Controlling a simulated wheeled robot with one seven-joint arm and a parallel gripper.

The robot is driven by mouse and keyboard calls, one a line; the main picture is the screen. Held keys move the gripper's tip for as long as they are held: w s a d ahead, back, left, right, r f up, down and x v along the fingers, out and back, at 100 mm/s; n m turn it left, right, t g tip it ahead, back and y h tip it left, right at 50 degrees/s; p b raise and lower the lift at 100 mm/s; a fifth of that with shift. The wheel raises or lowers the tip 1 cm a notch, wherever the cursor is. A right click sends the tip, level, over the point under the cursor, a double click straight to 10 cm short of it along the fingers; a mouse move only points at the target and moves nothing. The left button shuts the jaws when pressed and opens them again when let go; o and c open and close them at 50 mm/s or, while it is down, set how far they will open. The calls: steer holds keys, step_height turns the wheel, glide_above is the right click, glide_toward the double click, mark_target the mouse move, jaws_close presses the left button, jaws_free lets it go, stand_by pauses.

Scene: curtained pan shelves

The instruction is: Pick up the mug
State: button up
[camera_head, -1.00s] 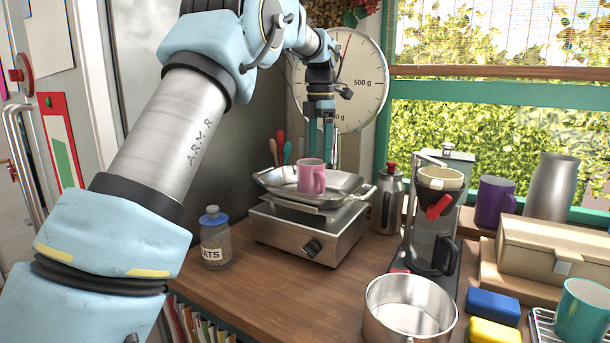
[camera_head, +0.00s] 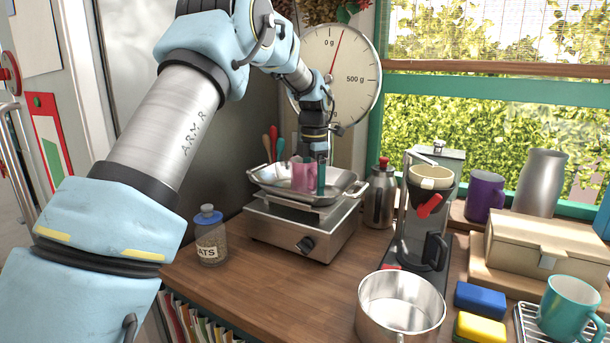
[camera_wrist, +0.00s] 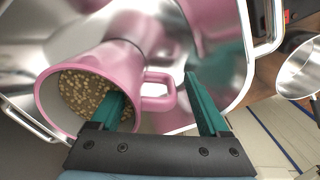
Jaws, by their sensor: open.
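A pink mug (camera_head: 302,178) stands in a shallow metal pan (camera_head: 343,190) on a metal base with a black knob. In the wrist view the pink mug (camera_wrist: 112,57) holds small beige grains (camera_wrist: 84,88), and its handle points right. My gripper (camera_head: 311,178) is down at the mug with its teal fingers apart. In the wrist view my gripper (camera_wrist: 154,88) has its left finger over the mug's mouth and its right finger beyond the handle, so the handle lies between them. Whether a finger touches the mug cannot be told.
A dial scale (camera_head: 357,75) stands close behind my gripper. A steel flask (camera_head: 379,195) and a coffee maker (camera_head: 428,215) stand right of the pan. Purple (camera_head: 484,198) and teal (camera_head: 566,308) mugs are farther right. A jar (camera_head: 211,240) stands left, and bare wood lies in front.

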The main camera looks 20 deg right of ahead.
jaws_close()
stand_by(0.6)
stand_by(0.3)
